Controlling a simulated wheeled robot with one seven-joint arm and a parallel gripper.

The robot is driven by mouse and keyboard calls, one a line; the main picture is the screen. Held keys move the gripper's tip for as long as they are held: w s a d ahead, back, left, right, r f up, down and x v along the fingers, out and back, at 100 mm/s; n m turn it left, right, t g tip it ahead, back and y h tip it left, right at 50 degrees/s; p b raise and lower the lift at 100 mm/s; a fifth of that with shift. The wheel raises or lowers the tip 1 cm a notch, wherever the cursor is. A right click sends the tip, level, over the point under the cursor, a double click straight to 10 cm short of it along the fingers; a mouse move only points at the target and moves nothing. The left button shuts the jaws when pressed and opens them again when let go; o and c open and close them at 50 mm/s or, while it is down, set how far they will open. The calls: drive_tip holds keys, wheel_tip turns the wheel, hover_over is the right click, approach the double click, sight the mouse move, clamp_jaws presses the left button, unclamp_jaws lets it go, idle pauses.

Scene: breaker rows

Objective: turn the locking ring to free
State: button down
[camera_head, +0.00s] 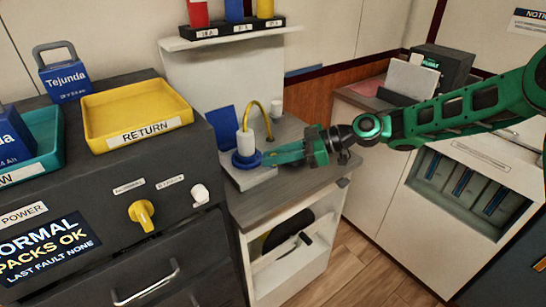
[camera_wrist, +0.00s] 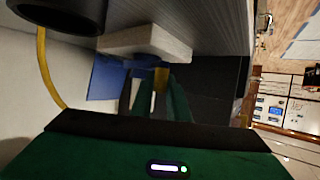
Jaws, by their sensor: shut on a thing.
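The blue locking ring (camera_head: 246,162) sits around the foot of a white plug (camera_head: 245,142) on a pale block on the grey counter. A yellow cable (camera_head: 260,103) loops from the plug's top. My gripper (camera_head: 266,157) reaches in from the right, low and about level, with its green fingers at the ring. In the wrist view the fingers (camera_wrist: 160,97) are shut on a small yellow piece at the blue ring (camera_wrist: 118,66). The fingers partly hide the ring, and its turned position cannot be told.
A blue panel (camera_head: 222,123) stands behind the plug. A shelf (camera_head: 230,38) with red, blue and yellow items is above. A dark cabinet with a yellow return tray (camera_head: 136,108) and a yellow knob (camera_head: 142,215) stands to the left. Counter to the right of the plug is mostly clear.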

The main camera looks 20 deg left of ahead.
drive_tip(key=c, duration=1.7)
unclamp_jaws()
drive_tip(key=shift+w+d+f, duration=0.1)
drive_tip(key=shift+w+f, duration=0.1)
drive_tip(key=shift+w, duration=0.15)
drive_tip(key=shift+s, duration=0.1)
drive_tip(key=shift+r, duration=0.1)
drive_tip(key=v, duration=1)
drive_tip(key=shift+d+r, duration=0.15)
drive_tip(key=shift+d, duration=0.15)
